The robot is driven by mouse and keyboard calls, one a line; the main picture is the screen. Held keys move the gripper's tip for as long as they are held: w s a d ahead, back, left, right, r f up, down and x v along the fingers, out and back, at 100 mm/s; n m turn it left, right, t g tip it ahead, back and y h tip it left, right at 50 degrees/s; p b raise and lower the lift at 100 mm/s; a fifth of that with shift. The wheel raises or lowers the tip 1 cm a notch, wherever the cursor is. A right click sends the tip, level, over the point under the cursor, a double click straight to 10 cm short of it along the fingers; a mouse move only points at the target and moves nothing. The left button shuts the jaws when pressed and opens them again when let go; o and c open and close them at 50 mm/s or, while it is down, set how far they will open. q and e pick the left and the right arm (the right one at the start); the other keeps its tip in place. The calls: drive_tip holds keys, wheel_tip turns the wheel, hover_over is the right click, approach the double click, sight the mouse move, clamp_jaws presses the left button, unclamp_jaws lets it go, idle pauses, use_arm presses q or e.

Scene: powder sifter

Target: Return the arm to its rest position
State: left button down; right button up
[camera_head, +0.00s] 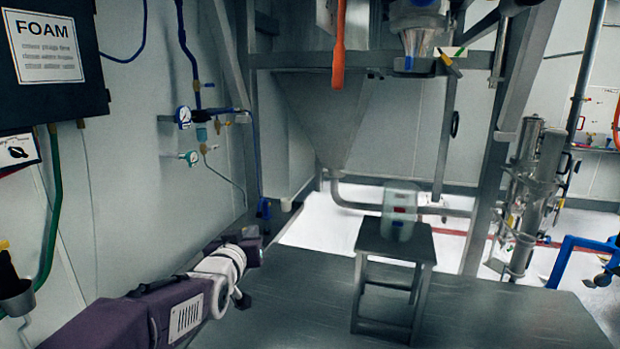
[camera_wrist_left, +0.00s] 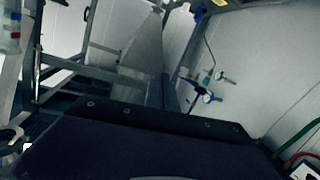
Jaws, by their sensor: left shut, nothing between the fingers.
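My left arm, purple with a white joint, comes in from the lower left of the head view. Its gripper (camera_head: 252,241) is at the far end, small and dark, near the left wall. It is shut with nothing in it. No held object shows there. In the left wrist view a dark purple part of my arm (camera_wrist_left: 140,145) fills the lower half, and no fingertips can be made out. My right gripper is in neither view.
A metal stool (camera_head: 395,243) bears a pale container (camera_head: 399,210) right of my arm. Gauges (camera_head: 184,117) and hoses line the left wall; the gauges also show in the wrist view (camera_wrist_left: 208,97). A steel frame and hopper (camera_head: 325,115) stand behind. An orange handle (camera_head: 339,50) hangs above.

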use_arm(q)
drive_tip(key=s+a+f+g+y, duration=0.1)
drive_tip(key=s+f+g, duration=0.25)
drive_tip(key=f, duration=0.35)
drive_tip(key=s+a+f+g, duration=0.2)
drive_tip(key=s+f, duration=0.2)
drive_tip(key=f, duration=0.4)
drive_tip(key=s+f+g, duration=0.5)
drive_tip(key=s+f, duration=0.2)
drive_tip(key=s, duration=0.4)
drive_tip(key=s+f+g, duration=0.4)
drive_tip(key=s+f, duration=0.4)
drive_tip(key=s, duration=0.4)
drive_tip(key=shift+a+f+m+g, duration=0.15)
drive_tip(key=shift+a+m+g, duration=0.15)
drive_tip(key=shift+g, duration=0.05)
